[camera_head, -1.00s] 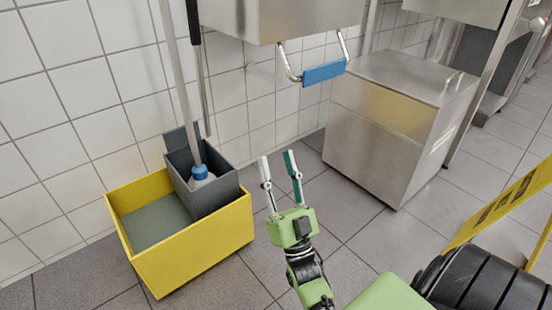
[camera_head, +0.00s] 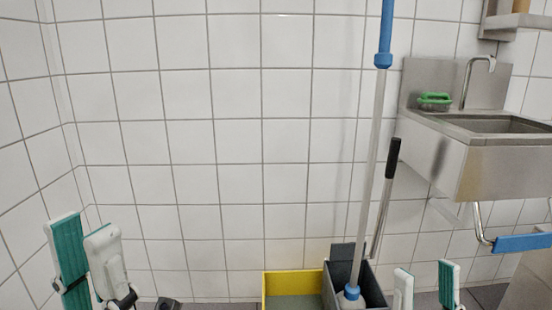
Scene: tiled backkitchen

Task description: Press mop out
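The mop (camera_head: 370,178) stands nearly upright, with a grey pole and a blue grip at its top. Its blue collar and white head sit low inside the grey wringer (camera_head: 341,270). The wringer is on the right part of the yellow bucket (camera_head: 292,276). A lever with a black handle (camera_head: 392,160) rises behind the wringer, right of the mop pole. My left gripper (camera_head: 84,228) is open and empty at the lower left, well away from the bucket. My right gripper (camera_head: 426,272) is open and empty, right of the wringer. The lower parts are cut off by the frame.
A steel sink (camera_head: 460,160) on the right wall side holds a green sponge or brush (camera_head: 434,101) and has a blue-padded bar (camera_head: 520,242) below. White tiled wall (camera_head: 180,140) fills the back. Wall space left of the bucket is clear.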

